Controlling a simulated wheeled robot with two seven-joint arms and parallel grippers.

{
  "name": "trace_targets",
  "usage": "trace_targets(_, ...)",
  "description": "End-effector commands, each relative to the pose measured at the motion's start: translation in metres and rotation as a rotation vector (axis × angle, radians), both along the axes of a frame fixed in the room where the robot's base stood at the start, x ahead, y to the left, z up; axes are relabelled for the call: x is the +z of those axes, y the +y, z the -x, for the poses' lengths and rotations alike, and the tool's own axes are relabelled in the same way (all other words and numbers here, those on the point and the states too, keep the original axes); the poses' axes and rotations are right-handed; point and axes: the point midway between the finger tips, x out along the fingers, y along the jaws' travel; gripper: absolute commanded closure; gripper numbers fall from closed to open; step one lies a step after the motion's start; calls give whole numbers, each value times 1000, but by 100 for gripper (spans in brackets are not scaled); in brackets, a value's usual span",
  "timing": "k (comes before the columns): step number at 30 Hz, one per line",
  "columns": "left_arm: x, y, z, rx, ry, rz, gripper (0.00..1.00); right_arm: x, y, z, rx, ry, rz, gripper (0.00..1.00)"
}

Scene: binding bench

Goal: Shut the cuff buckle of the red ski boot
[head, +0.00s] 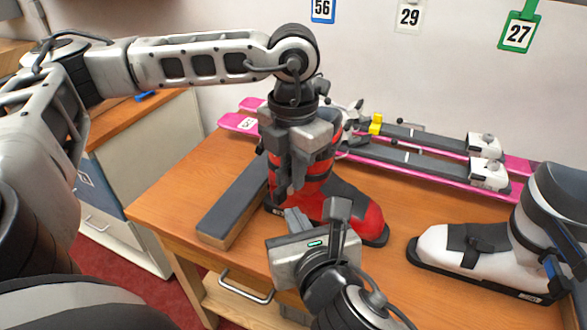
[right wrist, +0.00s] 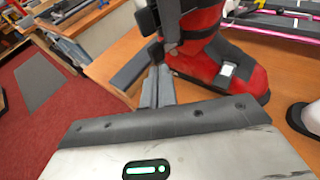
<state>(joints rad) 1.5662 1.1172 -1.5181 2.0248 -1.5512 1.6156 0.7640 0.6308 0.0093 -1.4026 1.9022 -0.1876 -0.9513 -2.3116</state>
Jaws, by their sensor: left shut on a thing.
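The red ski boot (head: 368,215) stands upright on the bench, its toe toward the lower right. It also shows in the right wrist view (right wrist: 240,75), with dark straps and a grey buckle plate over the foot. My left gripper (head: 290,188) comes down from above at the near side of the cuff. It is shut on a small part there, apparently the cuff buckle, which its fingers mostly hide. My right gripper (head: 297,222) is below it, beside the lower boot. Its fingers show close together and empty in the right wrist view (right wrist: 157,85).
A long grey-topped block (head: 232,203) lies left of the boot. Pink skis (head: 440,175) lie along the back. A white-and-grey boot (head: 450,248) stands at the right. The wooden bench (head: 165,205) is clear at its left corner.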

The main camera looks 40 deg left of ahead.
Motion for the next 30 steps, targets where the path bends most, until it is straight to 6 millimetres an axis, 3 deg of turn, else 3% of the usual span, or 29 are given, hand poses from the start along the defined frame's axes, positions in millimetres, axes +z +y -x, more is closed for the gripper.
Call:
trace_targets(13, 1, 0, -1, 1, -5, 1, 100, -16, 42, -31, -1, 3, -2, 100)
trace_targets(30, 1, 0, -1, 0, -5, 2, 100, -18, 47, -36, -2, 6, -3, 100)
